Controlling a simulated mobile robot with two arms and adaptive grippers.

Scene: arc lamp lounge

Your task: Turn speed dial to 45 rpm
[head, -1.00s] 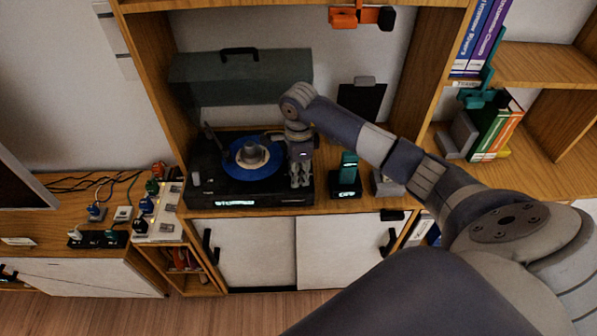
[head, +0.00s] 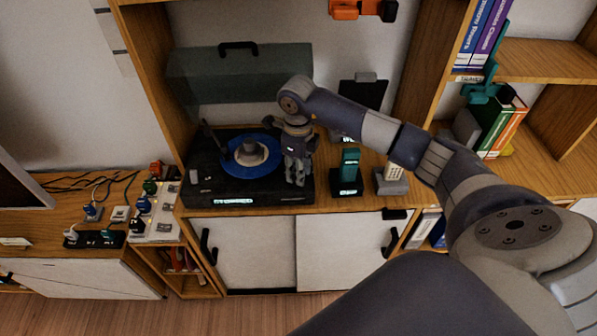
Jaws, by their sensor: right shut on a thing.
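The black turntable (head: 208,192) stands in the shelf bay with its smoky lid (head: 240,80) raised. A blue record (head: 235,170) with a pale centre lies on the platter. A small lit display (head: 233,201) is on the front face; its text is too blurred to read. My right gripper (head: 296,178) points down at the right end of the turntable's top. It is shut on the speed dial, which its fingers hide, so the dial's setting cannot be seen. My left gripper is not in view.
A teal handset on a black base (head: 347,176) and a grey phone (head: 391,180) stand just right of the turntable. The tonearm (head: 212,138) is at its left. Sliding cabinet doors (head: 255,250) are below. An orange object (head: 357,8) hangs above.

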